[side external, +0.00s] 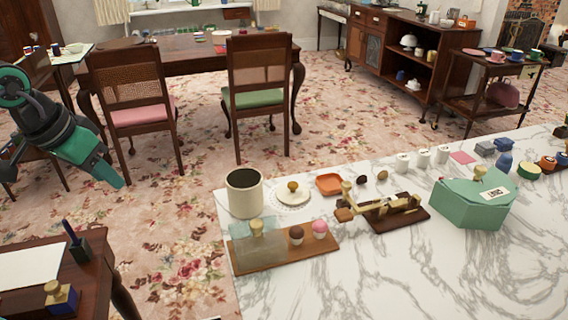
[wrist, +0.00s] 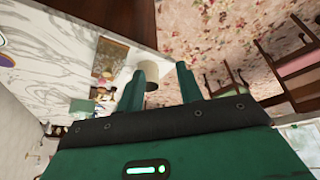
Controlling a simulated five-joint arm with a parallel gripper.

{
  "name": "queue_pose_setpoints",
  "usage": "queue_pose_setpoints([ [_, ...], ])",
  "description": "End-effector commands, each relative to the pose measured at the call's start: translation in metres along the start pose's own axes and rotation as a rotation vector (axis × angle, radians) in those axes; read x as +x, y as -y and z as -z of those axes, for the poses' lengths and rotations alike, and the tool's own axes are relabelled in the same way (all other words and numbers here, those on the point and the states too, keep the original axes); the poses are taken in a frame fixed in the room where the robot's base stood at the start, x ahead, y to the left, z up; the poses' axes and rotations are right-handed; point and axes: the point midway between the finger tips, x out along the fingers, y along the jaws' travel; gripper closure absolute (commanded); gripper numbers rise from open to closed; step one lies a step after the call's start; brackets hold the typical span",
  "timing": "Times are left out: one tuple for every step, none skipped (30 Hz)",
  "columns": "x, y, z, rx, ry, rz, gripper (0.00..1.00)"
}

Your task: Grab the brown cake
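A small cupcake with a brown top (side external: 296,235) stands on a wooden board (side external: 300,255) on the marble counter. A similar pink-topped cake (side external: 320,229) stands just to its right. My gripper (side external: 119,184) is at the left in the side view, over the floor, well apart from the cakes and pointing down to the right. In the wrist view my gripper (wrist: 161,78) has its two green fingers apart with nothing held. The board (wrist: 110,58) shows beyond the fingers there, but I cannot make out the brown cake.
A clear box with a brass knob (side external: 257,243) stands left of the cakes. A cream crock (side external: 244,194) stands behind it, near the counter's left edge. A brass-and-wood device (side external: 385,208) and a green box (side external: 475,203) are to the right. The front counter (side external: 380,280) is clear.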

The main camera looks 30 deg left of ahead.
Motion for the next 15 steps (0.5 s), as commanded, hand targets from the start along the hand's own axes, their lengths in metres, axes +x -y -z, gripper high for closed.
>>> queue_pose_setpoints([
  [0.002,-0.006,0.01,0.002,0.016,-0.005,0.64],
  [0.003,-0.009,0.016,0.001,0.023,-0.007,0.64],
  [0.005,-0.013,0.024,0.001,0.035,-0.01,0.64],
  [0.006,-0.016,0.029,0.001,0.044,-0.012,0.64],
  [0.008,-0.02,0.034,-0.001,0.052,-0.014,0.64],
  [0.01,-0.024,0.042,-0.001,0.062,-0.016,0.64],
  [0.012,-0.028,0.047,-0.001,0.069,-0.018,0.64],
  [0.014,-0.032,0.052,-0.002,0.078,-0.019,0.64],
  [0.017,-0.037,0.059,-0.003,0.089,-0.021,0.64],
  [0.019,-0.041,0.064,-0.003,0.097,-0.022,0.64],
  [0.022,-0.045,0.069,-0.003,0.105,-0.023,0.64],
  [0.026,-0.05,0.075,-0.004,0.116,-0.024,0.64],
  [0.028,-0.054,0.08,-0.004,0.123,-0.025,0.64],
  [0.031,-0.059,0.085,-0.004,0.132,-0.026,0.64],
  [0.036,-0.065,0.09,-0.005,0.143,-0.026,0.64],
])
